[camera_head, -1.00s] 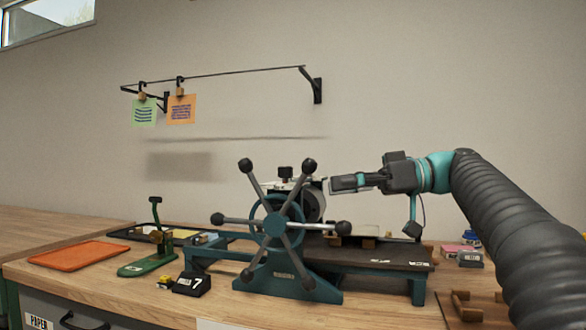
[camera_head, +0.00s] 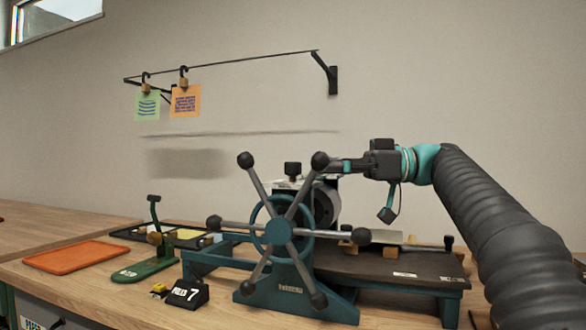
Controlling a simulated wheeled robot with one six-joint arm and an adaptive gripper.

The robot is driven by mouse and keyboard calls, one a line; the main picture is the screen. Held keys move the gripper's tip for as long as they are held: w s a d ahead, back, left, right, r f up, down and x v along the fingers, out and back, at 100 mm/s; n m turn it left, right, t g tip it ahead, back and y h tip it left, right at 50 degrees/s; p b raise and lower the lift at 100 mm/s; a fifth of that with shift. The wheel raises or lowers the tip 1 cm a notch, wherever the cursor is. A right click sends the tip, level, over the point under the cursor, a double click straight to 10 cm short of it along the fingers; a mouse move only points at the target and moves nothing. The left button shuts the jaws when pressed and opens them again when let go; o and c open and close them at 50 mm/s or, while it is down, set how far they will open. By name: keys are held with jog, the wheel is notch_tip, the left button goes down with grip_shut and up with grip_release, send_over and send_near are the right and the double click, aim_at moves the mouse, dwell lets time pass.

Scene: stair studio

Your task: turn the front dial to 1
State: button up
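The teal press (camera_head: 320,303) stands on the bench with a large spoked handwheel (camera_head: 278,231) at its front. A black knob (camera_head: 292,169) sits on top of the press, behind the wheel. It looks like a dial, but I cannot read any number on it. No second dial shows clearly; the wheel hides part of the press. My gripper (camera_head: 336,166) is just right of the black knob in the picture, at about its height, fingers pointing left. A wheel-spoke ball partly overlaps the fingertips. I see the fingers side-on, so their opening is unclear. I see no contact with the knob.
A card reading 7 (camera_head: 187,294), a green stand (camera_head: 145,269) and an orange tray (camera_head: 77,256) lie left of the press. Wheel spokes stick out in front. The press bed (camera_head: 400,264) extends right. A wall rail (camera_head: 230,62) holds two hanging cards.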

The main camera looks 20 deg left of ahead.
aim_at(293, 165)
jog(key=x, duration=0.6)
grip_shut()
